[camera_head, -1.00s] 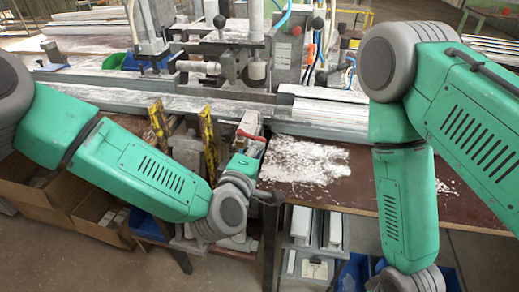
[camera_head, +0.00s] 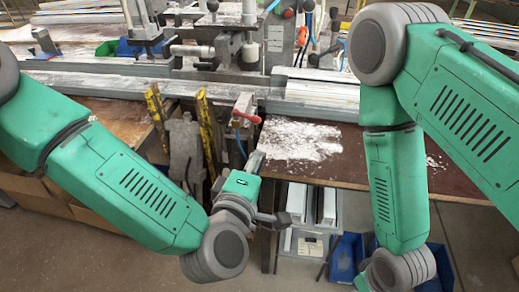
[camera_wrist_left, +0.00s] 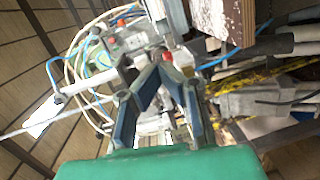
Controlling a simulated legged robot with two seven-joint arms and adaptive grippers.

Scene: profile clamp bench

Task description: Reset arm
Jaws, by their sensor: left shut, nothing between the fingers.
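My left arm comes in from the left in the head view and bends at a grey wrist. My left gripper (camera_head: 256,161) points toward the front edge of the bench, just below the red-handled clamp (camera_head: 246,116). It appears apart from the clamp. In the left wrist view, the two dark blue fingers of my left gripper (camera_wrist_left: 160,68) meet at their tips, with nothing between them. My right arm hangs down at the right of the head view. Its gripper is outside the picture.
The bench (camera_head: 390,168) carries a long metal profile (camera_head: 120,87) and white powder (camera_head: 298,141). Yellow-black striped posts (camera_head: 207,135) stand left of my left gripper. Below are white profiles (camera_head: 297,203) and a blue bin (camera_head: 347,258). Open floor lies at the lower left.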

